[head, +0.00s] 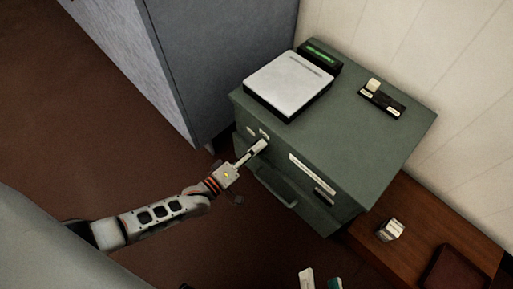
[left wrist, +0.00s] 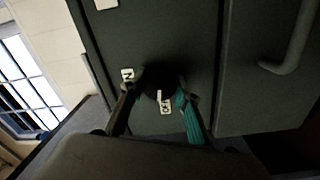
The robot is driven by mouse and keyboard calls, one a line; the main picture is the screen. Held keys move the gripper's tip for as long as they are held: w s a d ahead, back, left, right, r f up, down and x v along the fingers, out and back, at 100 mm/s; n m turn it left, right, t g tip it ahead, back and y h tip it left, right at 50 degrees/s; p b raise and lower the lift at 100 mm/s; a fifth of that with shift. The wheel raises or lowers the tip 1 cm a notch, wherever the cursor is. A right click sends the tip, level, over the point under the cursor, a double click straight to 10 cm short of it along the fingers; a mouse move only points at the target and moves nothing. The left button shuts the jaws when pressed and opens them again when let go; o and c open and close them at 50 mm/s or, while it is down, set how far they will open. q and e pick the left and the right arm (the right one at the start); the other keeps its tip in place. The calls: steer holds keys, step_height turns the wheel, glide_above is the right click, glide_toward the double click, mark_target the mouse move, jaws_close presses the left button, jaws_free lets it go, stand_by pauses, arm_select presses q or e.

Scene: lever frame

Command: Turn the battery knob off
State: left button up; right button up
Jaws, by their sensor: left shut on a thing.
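The green-grey cabinet (head: 372,148) stands against the wall. My left gripper (head: 257,148) is at its front face, near the upper left edge in the head view. In the left wrist view the round dark knob (left wrist: 160,82) sits between the fingers of the left gripper (left wrist: 160,98), which is shut on it. A small white label with an N (left wrist: 127,74) lies left of the knob, and another with an O (left wrist: 167,107) lies below it. The fingers partly hide the knob. What look like the spread fingertips of my right gripper (head: 320,280) show at the bottom edge in the head view.
A white-topped scale-like device (head: 290,84) with a green display (head: 320,52) and a black switch block (head: 383,99) stand on the cabinet. A drawer handle (head: 277,190) juts out below. A wooden bench (head: 420,222) with a small pale block (head: 390,230) stands at right.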

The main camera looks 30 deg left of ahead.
arm_select(q)
steer(key=shift+n, duration=1.2)
steer(key=o, duration=1.1)
steer(key=shift+s, duration=0.1)
steer(key=v, duration=1.1)
steer(key=shift+s+a, duration=0.2)
steer(key=shift+s, duration=0.2)
